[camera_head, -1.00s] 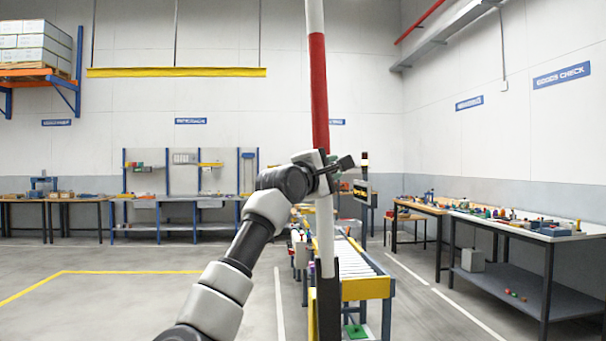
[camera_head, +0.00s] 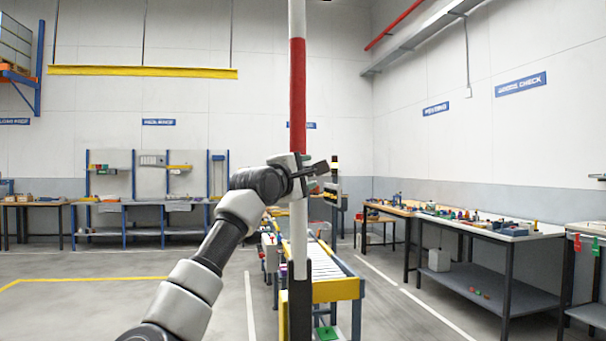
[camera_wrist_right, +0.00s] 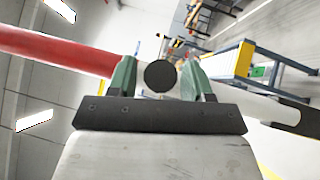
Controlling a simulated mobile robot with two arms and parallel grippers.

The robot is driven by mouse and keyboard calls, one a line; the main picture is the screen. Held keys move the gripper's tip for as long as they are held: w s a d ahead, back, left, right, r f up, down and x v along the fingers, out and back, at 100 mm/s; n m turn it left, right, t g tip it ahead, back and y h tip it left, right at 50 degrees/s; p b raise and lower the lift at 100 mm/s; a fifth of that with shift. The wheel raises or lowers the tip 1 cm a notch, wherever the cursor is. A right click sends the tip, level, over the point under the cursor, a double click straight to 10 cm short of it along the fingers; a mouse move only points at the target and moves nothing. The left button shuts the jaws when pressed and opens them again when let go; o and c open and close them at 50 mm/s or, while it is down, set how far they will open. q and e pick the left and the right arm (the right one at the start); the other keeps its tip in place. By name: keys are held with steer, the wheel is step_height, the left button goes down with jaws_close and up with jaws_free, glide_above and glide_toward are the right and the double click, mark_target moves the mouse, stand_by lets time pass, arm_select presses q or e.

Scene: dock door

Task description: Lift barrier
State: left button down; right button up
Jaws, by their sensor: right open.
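The barrier arm (camera_head: 297,95) is a white and red striped pole standing upright in the middle of the head view. It also crosses the right wrist view (camera_wrist_right: 52,52), red at left and white at right. My right gripper (camera_head: 312,171) is at the pole, just below its red band. In the right wrist view its green fingers (camera_wrist_right: 160,66) are apart, on either side of a dark round end (camera_wrist_right: 160,76) in front of the pole. Whether the fingers touch it cannot be told. My left gripper is not in view.
A roller conveyor (camera_head: 330,285) with a yellow end stands right behind the pole. Workbenches with small items (camera_head: 490,225) line the right side, and another bench (camera_head: 590,230) shows at the right edge. The floor at left is clear (camera_head: 90,310).

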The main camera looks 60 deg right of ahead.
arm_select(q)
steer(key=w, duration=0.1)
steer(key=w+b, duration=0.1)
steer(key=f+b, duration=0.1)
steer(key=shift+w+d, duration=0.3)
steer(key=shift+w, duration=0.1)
arm_select(e)
steer(key=a+f, duration=0.1)
steer(key=a, duration=0.9)
steer(key=shift+w+a+f, duration=0.3)
steer(key=shift+w+a, duration=0.05)
steer(key=shift+a, duration=0.05)
